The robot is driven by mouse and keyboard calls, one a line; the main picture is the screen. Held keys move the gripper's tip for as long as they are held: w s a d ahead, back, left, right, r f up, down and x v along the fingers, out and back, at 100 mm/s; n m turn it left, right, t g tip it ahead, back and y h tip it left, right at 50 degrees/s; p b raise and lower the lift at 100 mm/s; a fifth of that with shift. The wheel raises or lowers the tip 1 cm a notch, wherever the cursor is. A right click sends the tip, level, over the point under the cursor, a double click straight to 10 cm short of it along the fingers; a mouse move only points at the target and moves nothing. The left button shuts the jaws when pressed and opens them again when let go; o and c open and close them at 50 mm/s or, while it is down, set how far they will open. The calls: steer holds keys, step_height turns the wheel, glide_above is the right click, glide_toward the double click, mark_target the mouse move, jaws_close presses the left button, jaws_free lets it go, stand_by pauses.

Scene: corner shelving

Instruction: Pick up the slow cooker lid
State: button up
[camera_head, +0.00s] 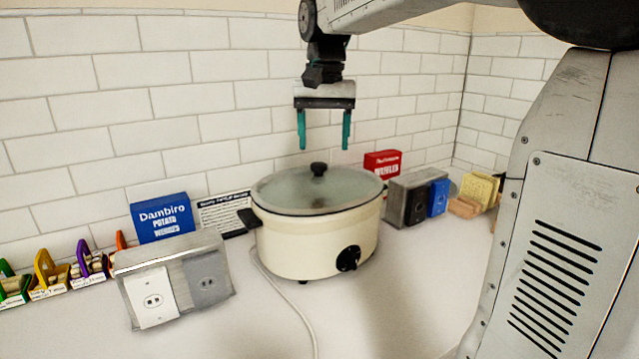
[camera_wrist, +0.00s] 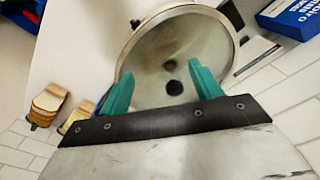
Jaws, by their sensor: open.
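The slow cooker (camera_head: 310,245) is a cream oval pot with a black dial, standing on the white counter. Its glass lid (camera_head: 285,190) lies on top, with a dark knob (camera_head: 318,169) at the middle. My gripper (camera_head: 324,147) points down with its teal fingers apart, above the lid and clear of it. Nothing is between the fingers. In the wrist view the lid (camera_wrist: 150,55) shows beyond the open fingers (camera_wrist: 160,82). The knob (camera_wrist: 174,88) appears there as a dark round spot near the gap between the fingers.
A metal outlet box (camera_head: 172,250) stands left of the cooker, with a blue box (camera_head: 162,219) behind it. A red box (camera_head: 383,163) and another outlet box (camera_head: 408,203) stand to the right. A cable (camera_head: 290,300) runs along the counter. A tiled wall (camera_head: 200,90) rises close behind.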

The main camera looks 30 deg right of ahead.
mark_target(319, 164)
steer(key=w+d, duration=0.1)
steer(key=w, duration=0.1)
steer(key=w+d+m, duration=0.1)
steer(key=w+d, duration=0.1)
steer(key=w, duration=0.1)
steer(key=w+d+m, duration=0.1)
steer(key=w+d, duration=0.1)
steer(key=w, duration=0.1)
steer(key=shift+w+r, duration=0.15)
steer(key=shift+w, duration=0.05)
steer(key=shift+w+d+f, duration=0.1)
steer(key=shift+w+f, duration=0.05)
steer(key=shift+f, duration=0.1)
steer(key=f, duration=0.4)
steer(key=a+f, duration=0.1)
steer(key=f, duration=0.2)
steer(key=shift+f, duration=0.1)
jaws_close()
